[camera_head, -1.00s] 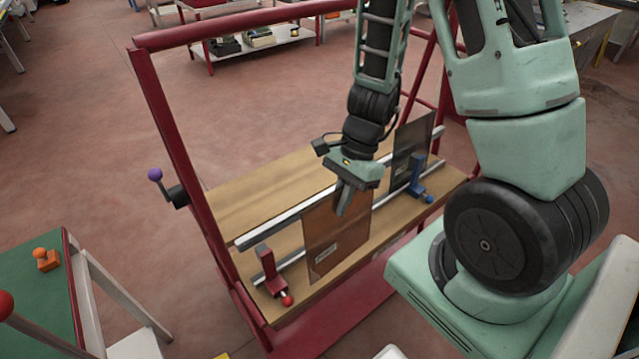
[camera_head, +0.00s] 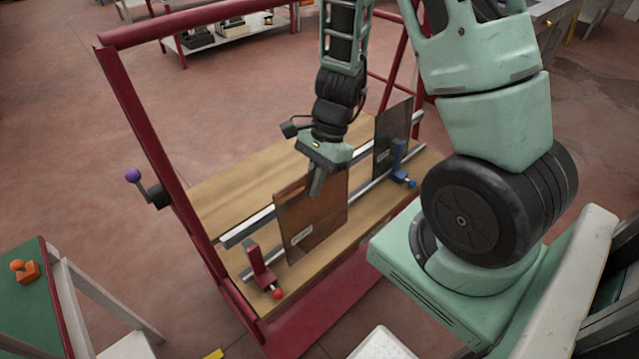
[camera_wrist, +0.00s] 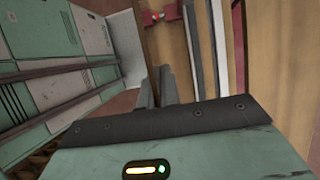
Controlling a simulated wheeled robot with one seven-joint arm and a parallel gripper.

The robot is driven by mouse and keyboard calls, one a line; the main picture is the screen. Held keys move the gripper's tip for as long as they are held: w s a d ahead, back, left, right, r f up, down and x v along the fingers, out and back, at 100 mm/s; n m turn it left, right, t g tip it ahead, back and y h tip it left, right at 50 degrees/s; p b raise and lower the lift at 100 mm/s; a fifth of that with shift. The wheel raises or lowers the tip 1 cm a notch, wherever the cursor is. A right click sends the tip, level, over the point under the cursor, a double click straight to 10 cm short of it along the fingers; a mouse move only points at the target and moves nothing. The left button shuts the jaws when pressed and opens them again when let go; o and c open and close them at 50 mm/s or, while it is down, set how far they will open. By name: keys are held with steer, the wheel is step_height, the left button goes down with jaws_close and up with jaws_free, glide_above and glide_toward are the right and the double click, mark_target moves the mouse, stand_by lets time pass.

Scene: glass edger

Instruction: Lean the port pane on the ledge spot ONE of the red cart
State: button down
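The brown pane (camera_head: 312,212) stands nearly upright at the red cart (camera_head: 125,85). My gripper (camera_head: 317,187) is at its upper edge, with a finger over its near face. In the wrist view the fingers (camera_wrist: 157,88) are closed about the pane's edge (camera_wrist: 157,40). The pane overlaps the front rail in the picture; whether its bottom touches the ledge cannot be told. A red clamp (camera_head: 260,268) is left of the pane. A dark grey pane (camera_head: 393,138) leans farther right, by a blue clamp (camera_head: 400,165). No spot number is readable.
A metal back rail (camera_head: 250,228) runs behind the panes over the wooden deck (camera_head: 240,185). A purple-knobbed lever (camera_head: 134,175) sticks out at the left post. A green-topped table (camera_head: 30,300) is at lower left.

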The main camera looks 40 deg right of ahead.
steer(key=shift+w+f+p, duration=0.65)
steer(key=shift+w+p, duration=1)
steer(key=shift+w, duration=3.15)
steer(key=shift+s+f+b, duration=0.2)
steer(key=shift+f+b, duration=1.9)
steer(key=shift+f, duration=0.45)
steer(key=shift+f+b, duration=0.45)
steer(key=shift+f, duration=0.1)
steer(key=c, duration=1.5)
jaws_free()
steer(key=shift+c, duration=0.2)
steer(key=shift+s, duration=0.1)
steer(key=v, duration=1.7)
steer(key=shift+r, duration=0.2)
steer(key=shift+d, duration=0.1)
